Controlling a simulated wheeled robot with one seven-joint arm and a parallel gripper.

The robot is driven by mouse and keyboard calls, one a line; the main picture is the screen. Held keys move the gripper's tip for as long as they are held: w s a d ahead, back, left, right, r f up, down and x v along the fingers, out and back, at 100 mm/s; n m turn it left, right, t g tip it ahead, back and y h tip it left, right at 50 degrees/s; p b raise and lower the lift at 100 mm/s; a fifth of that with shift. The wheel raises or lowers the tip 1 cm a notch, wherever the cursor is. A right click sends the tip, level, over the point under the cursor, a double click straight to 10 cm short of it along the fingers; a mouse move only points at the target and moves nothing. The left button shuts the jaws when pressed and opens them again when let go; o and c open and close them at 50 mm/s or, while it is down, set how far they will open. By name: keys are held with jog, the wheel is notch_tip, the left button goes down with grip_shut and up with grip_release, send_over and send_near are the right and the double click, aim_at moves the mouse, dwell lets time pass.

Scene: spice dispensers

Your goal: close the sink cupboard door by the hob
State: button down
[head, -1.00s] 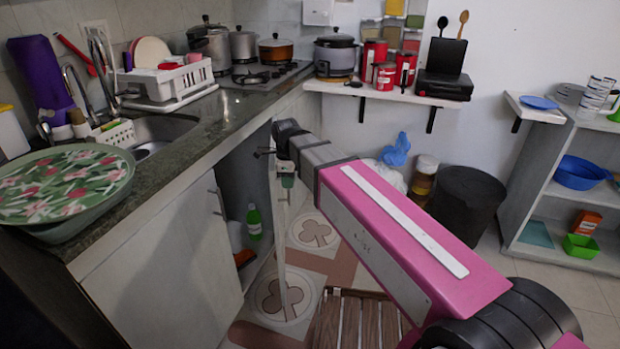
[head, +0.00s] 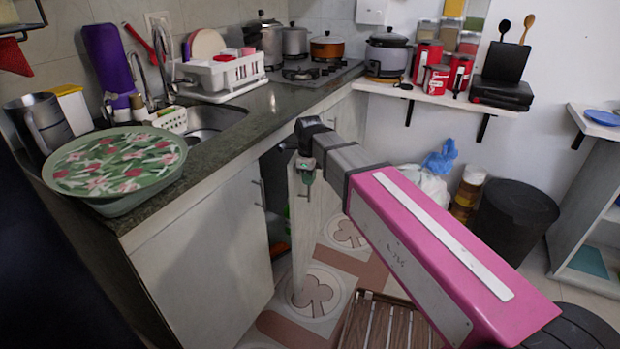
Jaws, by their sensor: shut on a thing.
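The sink cupboard door (head: 305,225) by the hob is a pale grey panel. It stands ajar, swung out from the cupboard front under the counter, with a dark gap on its left. My gripper (head: 303,164) is at the upper part of the door, just below counter height, and is shut on it. The fingertips are small and partly hidden by my wrist, so the exact spot of the grip is unclear. My pink arm reaches in from the lower right. The neighbouring cupboard door (head: 205,260) to the left is shut.
The hob (head: 310,74) is at the counter's far end. A patterned green tray (head: 115,165) sits at the near counter edge. A wooden slatted piece (head: 385,325) is on the floor below my arm. A dark bin (head: 515,220) stands right of my arm.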

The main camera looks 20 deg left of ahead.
jog(key=c, duration=1.2)
grip_release()
jog(key=shift+o, duration=0.2)
notch_tip(320, 180, up, 11)
jog(key=shift+f, duration=0.1)
